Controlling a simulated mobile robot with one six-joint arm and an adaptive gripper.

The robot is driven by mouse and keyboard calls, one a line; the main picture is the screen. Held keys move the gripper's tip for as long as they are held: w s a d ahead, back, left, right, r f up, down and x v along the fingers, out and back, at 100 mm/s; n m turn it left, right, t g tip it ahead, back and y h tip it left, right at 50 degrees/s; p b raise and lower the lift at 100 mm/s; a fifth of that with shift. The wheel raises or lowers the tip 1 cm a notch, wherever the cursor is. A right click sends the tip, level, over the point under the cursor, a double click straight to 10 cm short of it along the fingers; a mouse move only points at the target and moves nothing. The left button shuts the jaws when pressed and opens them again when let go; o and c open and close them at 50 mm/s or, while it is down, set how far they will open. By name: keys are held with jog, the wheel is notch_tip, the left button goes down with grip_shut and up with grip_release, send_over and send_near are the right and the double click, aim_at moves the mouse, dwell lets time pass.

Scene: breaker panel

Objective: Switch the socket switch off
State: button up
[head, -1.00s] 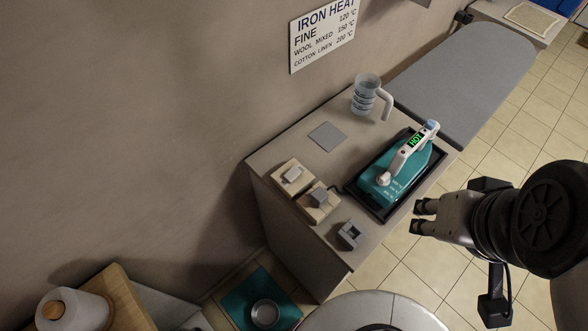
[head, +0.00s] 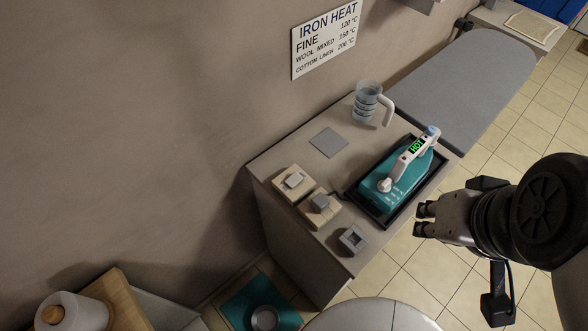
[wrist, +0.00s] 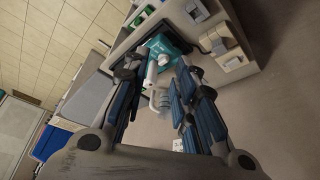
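Two beige blocks with grey raised tops, the left one (head: 294,182) and the right one (head: 320,204), sit side by side at the counter's near left. A grey square piece with a dark recess (head: 352,240) lies at the front corner. I cannot tell which of these is the socket switch or its position. The blocks also show at the upper right of the wrist view (wrist: 233,62). My gripper (head: 424,218) is to their right, beyond the counter edge, touching nothing. In the wrist view its fingers (wrist: 158,88) are spread apart and empty.
A teal iron (head: 398,178) with a green "HOT" display sits in a black tray (head: 352,194). Behind it stand a clear jug (head: 366,102) and a grey ironing board (head: 465,85). A wall sign (head: 325,40) lists iron heats. Tiled floor is open at right.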

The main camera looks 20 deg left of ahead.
jog(key=w+a+n, duration=0.1)
jog(key=w+a, duration=0.1)
jog(key=w, duration=0.1)
jog(key=w+a+n+g, duration=0.1)
jog(key=w+a, duration=0.1)
jog(key=w, duration=0.1)
jog(key=w+a+n, duration=0.2)
jog(key=w+a, duration=0.1)
jog(key=shift+r, duration=0.15)
grip_shut()
jog(key=n+g+h, duration=0.1)
jog(key=n+g, duration=0.1)
jog(key=n, duration=0.5)
send_over(293, 173)
jog(key=s+a, duration=0.2)
jog(key=s, duration=0.1)
notch_tip(293, 173, down, 12)
jog(key=f, duration=0.1)
jog(key=f+b, duration=0.1)
jog(key=f, duration=0.3)
jog(key=w+d+f+b, duration=0.1)
jog(key=f, duration=0.3)
jog(key=w+f+b, duration=0.1)
jog(key=f+b, duration=0.1)
jog(key=f, duration=0.2)
jog(key=shift+w+d+f, duration=0.1)
jog(key=shift+w+d, duration=0.15)
jog(key=shift+d, duration=0.05)
